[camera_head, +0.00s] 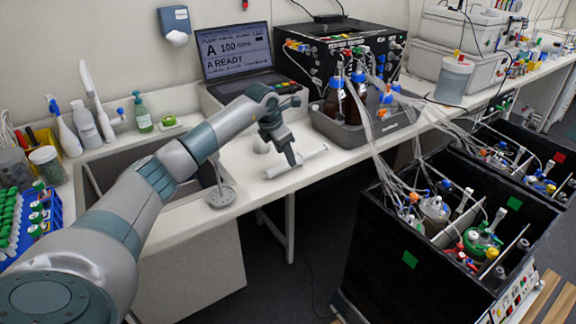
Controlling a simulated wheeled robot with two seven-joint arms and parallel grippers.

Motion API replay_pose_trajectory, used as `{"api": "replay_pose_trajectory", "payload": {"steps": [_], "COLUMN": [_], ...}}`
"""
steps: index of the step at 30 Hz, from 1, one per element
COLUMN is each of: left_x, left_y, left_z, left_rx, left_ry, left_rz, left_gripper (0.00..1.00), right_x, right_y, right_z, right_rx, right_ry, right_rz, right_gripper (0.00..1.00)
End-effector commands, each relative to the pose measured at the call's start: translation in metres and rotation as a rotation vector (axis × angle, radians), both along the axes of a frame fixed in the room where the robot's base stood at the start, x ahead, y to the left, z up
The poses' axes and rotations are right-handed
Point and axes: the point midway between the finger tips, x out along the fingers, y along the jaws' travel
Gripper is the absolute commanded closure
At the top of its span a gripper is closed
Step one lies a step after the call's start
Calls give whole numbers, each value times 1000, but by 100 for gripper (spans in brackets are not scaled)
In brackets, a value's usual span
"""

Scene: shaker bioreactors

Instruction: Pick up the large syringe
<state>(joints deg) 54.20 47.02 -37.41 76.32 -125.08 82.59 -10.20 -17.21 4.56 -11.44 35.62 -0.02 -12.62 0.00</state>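The large syringe (312,156) is a pale, long, thin shape lying at a slant on the white bench near its front edge, below the laptop. My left arm comes in from the lower left and reaches over the sink. My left gripper (292,162) points down at the middle of the syringe, and its fingertips overlap it in the picture. The fingers hide part of the barrel. I cannot tell whether they are closed around it or only beside it. My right gripper is not in view.
A laptop (236,52) stands behind the syringe. A grey tray of bottles (352,136) stands to its right. A sink (120,165) lies left, with bottles behind it. Black bioreactor boxes (395,255) stand at the right, in front of the bench.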

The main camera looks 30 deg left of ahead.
Motion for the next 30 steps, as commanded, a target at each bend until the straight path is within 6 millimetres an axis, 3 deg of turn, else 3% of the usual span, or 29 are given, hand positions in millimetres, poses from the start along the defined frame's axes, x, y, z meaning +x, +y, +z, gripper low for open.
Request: {"api": "replay_pose_trajectory", "payload": {"steps": [5, 16, 30], "left_x": [4, 21, 22], "left_y": [0, 2, 2], "left_z": [-7, -43, -47], "left_rx": [-1, -1, 0], "left_ry": [4, 1, 0], "left_rz": [0, 1, 0], "left_gripper": [53, 53, 53], "right_x": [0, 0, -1], "right_y": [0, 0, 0], "right_z": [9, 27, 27], "right_rx": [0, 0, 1], "right_ry": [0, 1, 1], "right_rz": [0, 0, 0], "right_gripper": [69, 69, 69]}}
